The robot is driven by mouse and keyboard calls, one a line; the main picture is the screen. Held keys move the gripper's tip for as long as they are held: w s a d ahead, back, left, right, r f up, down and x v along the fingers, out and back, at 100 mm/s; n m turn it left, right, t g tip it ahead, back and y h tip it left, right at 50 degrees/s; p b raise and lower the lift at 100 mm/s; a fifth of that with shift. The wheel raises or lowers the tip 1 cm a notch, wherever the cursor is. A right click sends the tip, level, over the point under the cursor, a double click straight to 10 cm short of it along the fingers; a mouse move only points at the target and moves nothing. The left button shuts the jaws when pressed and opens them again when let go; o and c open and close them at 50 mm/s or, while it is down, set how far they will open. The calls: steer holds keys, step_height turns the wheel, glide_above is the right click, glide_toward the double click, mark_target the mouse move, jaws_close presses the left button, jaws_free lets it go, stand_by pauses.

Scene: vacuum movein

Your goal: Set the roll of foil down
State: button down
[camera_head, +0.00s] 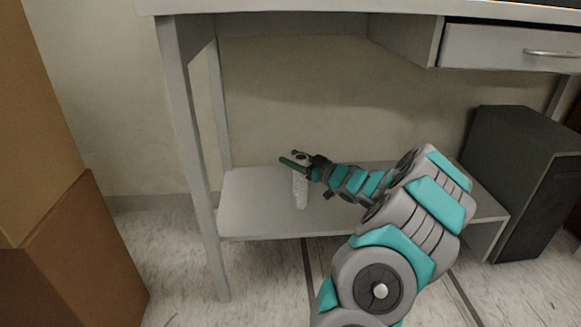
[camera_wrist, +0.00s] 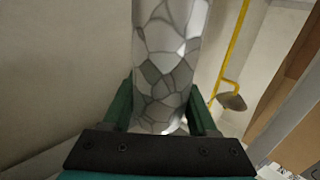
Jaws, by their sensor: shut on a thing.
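My gripper (camera_head: 291,162) is shut on the roll of foil (camera_head: 300,189), a whitish upright cylinder. In the head view the roll hangs down from the fingers, over the low shelf (camera_head: 245,213) of the desk. Its lower end is close to the shelf surface; I cannot tell whether it touches. In the wrist view the roll (camera_wrist: 167,60) shows a grey and white cracked-stone pattern between the two green fingers, and its far end runs out of the picture.
The desk's left leg (camera_head: 190,150) stands left of the shelf, and the desktop (camera_head: 300,6) is above. A dark box-shaped cabinet (camera_head: 530,170) stands at the right. Brown boxes (camera_head: 75,250) are stacked at the left. The shelf's left part is bare.

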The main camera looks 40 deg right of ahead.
steer(key=shift+w+d+f+b, duration=0.15)
steer(key=shift+w+f, duration=0.2)
steer(key=shift+f, duration=0.25)
steer(key=shift+w+a+f+b, duration=0.1)
steer(key=shift+w+f+b, duration=0.1)
steer(key=shift+w+f, duration=0.3)
steer(key=shift+w+d+f+b, duration=0.1)
steer(key=shift+w+f+b, duration=0.1)
steer(key=shift+f, duration=0.5)
steer(key=shift+f, duration=0.2)
steer(key=shift+c, duration=0.9)
jaws_free()
steer(key=p+v, duration=0.1)
steer(key=v, duration=1.1)
steer(key=shift+r, duration=0.2)
